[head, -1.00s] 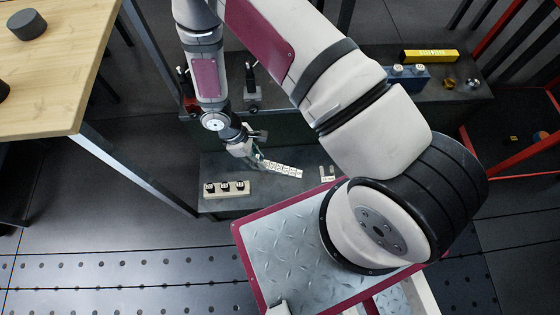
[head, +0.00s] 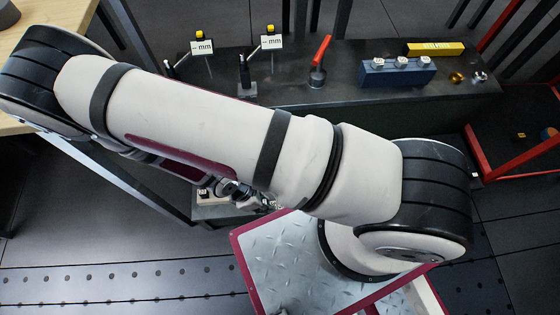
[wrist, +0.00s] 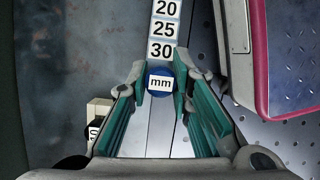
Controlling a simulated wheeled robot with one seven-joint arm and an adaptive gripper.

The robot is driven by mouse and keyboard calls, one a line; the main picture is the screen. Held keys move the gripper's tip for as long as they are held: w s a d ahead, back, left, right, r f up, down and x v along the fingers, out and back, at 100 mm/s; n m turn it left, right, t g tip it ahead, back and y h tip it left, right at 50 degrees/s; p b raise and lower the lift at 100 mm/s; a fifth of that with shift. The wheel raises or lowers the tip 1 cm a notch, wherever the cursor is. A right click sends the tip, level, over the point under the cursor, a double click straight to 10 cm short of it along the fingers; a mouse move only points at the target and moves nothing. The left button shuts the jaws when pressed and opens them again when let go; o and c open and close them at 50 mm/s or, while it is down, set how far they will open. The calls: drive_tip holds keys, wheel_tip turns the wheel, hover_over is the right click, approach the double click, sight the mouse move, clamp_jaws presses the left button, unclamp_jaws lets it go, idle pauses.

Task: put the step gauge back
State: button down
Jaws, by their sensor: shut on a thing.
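The step gauge (wrist: 161,51) is a pale strip with black numbers 20, 25 and 30 in the wrist view, with a round blue "mm" end (wrist: 159,84). My gripper (wrist: 161,80) has its teal fingers closed on either side of that blue end. The strip points away from the gripper, and its far end runs out of the picture. In the head view my arm covers nearly all of the gripper and gauge, so I cannot tell whether the gauge touches the surface below.
A pale block with black knobs (head: 207,194) sits on the lower step. The dark upper shelf holds two "mm" signs (head: 202,47) (head: 271,42), a red-handled tool (head: 319,62), a blue block (head: 397,74), a yellow bar (head: 434,49) and small metal parts (head: 457,78). A wooden table (head: 25,22) stands at left.

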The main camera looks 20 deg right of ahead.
drive_tip(key=shift+s+r, duration=0.1)
drive_tip(key=shift+s, duration=0.05)
drive_tip(key=shift+d, duration=0.1)
drive_tip(key=w+d+b, duration=0.1)
drive_tip(key=w+d, duration=0.2)
drive_tip(key=w, duration=0.6)
drive_tip(key=w+d+b, duration=0.1)
drive_tip(key=w+d, duration=0.2)
drive_tip(key=w, duration=0.6)
drive_tip(key=shift+w+a+f+b, duration=0.1)
drive_tip(key=shift+f+b, duration=0.6)
drive_tip(key=shift+f, duration=0.9)
drive_tip(key=shift+w+f+b, duration=0.1)
drive_tip(key=shift+f+b, duration=0.55)
drive_tip(key=shift+f, duration=0.9)
drive_tip(key=shift+w+f+b, duration=0.2)
drive_tip(key=shift+f+b, duration=0.1)
drive_tip(key=shift+f, duration=0.1)
drive_tip(key=c, duration=1.4)
unclamp_jaws()
drive_tip(key=shift+c, duration=0.2)
